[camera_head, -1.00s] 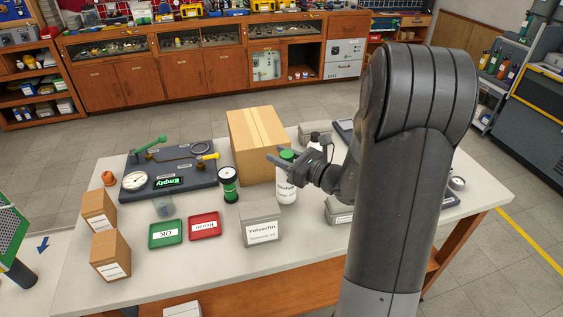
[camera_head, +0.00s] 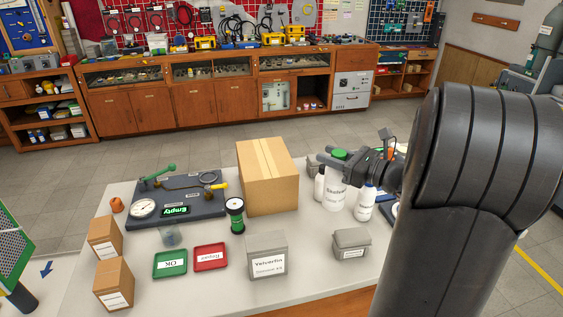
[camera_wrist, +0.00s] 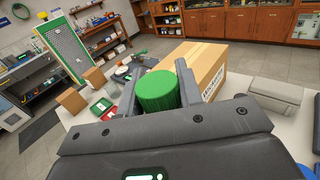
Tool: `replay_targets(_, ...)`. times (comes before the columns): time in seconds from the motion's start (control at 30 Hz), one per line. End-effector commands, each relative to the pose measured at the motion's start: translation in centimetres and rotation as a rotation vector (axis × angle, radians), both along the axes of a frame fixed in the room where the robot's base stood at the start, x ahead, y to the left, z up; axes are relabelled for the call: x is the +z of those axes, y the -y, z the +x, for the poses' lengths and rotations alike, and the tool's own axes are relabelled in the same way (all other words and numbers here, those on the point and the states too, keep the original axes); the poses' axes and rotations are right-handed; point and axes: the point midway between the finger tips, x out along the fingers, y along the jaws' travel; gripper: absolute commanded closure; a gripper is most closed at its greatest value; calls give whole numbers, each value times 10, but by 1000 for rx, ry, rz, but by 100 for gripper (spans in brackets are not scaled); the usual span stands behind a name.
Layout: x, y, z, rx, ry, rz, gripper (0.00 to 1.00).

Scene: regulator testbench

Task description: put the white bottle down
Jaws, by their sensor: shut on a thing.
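The white bottle (camera_head: 335,193) has a green cap and a printed label. In the wrist view, the green cap (camera_wrist: 158,90) sits between the two fingers of my gripper (camera_wrist: 161,78). I cannot tell whether the bottle's base touches the table (camera_head: 318,250) or is slightly above it.
A second white bottle (camera_head: 319,186) stands close left of the held one, and a blue-capped bottle (camera_head: 365,205) close right. The cardboard box (camera_head: 268,178) is to the left. A grey labelled box (camera_head: 351,242) is in front. Bare table lies between the grey boxes.

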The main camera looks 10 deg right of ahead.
Motion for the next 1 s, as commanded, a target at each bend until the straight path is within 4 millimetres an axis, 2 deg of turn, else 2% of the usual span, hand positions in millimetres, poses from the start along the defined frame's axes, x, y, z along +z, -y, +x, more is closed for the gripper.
replay_targets(0.1,25,-4,39,26,1,-12,100)
replay_targets(0.3,73,-21,102,58,1,-12,100)
replay_targets(0.43,101,-35,132,72,5,-5,100)
replay_targets(0.6,125,-47,154,80,9,6,100)
replay_targets(0.77,130,-59,164,86,11,12,100)
replay_targets(1.0,101,-102,187,89,8,14,100)
